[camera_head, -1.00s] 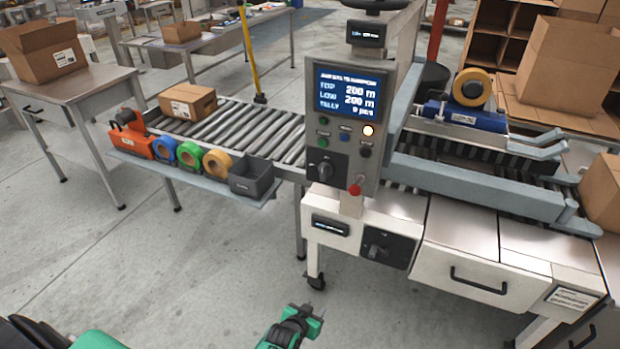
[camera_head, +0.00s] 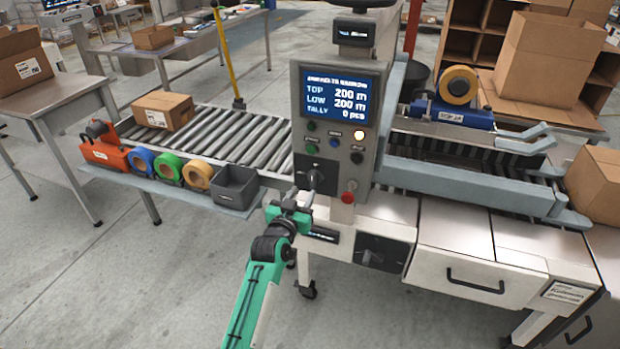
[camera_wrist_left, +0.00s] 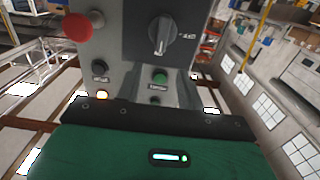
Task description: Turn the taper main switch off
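A control panel (camera_head: 338,130) with a lit screen stands at the centre of the head view. A black rotary switch (camera_head: 316,178) is low on its face. In the left wrist view the switch's grey handle (camera_wrist_left: 159,34) stands nearly upright in the picture, with a small pale mark beside it. A second dark rotary switch (camera_head: 380,254) is on the white base below. My left gripper (camera_head: 298,200) is just below and left of the panel switch, and appears apart from it. Its fingers are too small to tell the opening. My right gripper is out of view.
A red knob (camera_head: 348,197) sits to the right of the panel switch, with buttons above. A grey bin (camera_head: 236,188) and several tape rolls (camera_head: 168,166) line a shelf at left. A roller conveyor (camera_head: 232,136) runs behind. The floor in front is open.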

